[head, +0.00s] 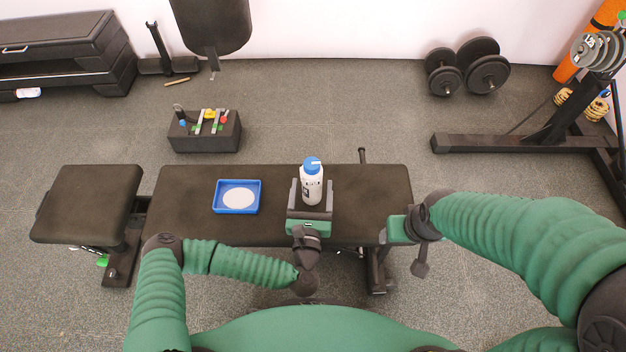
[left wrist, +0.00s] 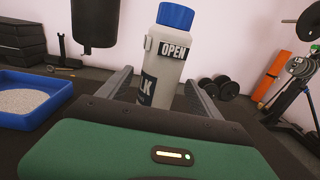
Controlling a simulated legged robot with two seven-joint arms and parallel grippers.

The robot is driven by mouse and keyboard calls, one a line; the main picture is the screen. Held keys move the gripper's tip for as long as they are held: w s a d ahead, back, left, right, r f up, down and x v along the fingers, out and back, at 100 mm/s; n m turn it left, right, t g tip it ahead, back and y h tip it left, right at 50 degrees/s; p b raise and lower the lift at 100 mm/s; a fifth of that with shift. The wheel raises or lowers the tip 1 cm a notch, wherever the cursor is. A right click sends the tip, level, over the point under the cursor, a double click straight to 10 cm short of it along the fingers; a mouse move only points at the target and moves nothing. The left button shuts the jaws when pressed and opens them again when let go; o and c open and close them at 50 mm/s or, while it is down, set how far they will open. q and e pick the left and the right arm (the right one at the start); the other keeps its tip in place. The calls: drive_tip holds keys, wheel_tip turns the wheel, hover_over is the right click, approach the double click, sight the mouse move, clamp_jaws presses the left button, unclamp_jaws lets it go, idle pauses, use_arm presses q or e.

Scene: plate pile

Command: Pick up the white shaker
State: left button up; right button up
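The white shaker (head: 311,186) has a blue cap and dark lettering and stands upright on the black bench (head: 270,230). In the left wrist view the shaker (left wrist: 162,62) shows an "OPEN" label and part of a second word. My left gripper (head: 312,188) is open, with one finger on each side of the shaker. The left wrist view shows the fingers (left wrist: 158,80) apart, with a gap beside the left one. The shaker's base is hidden behind the gripper body. My right gripper (head: 398,230) is at the bench's right end; its fingers cannot be made out.
A blue tray (head: 220,209) of white powder lies on the bench, left of the shaker. A black box of small items (head: 205,132) stands on the floor behind. Dumbbells (head: 466,68) and a weight rack (head: 520,143) are farther back right. The bench between tray and shaker is clear.

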use_arm(q)
drive_tip(key=shift+w+f, duration=0.2)
drive_tip(key=shift+f, duration=0.05)
drive_tip(key=c, duration=0.5)
clamp_jaws()
drive_tip(key=shift+r, duration=0.1)
drive_tip(key=shift+r, duration=0.1)
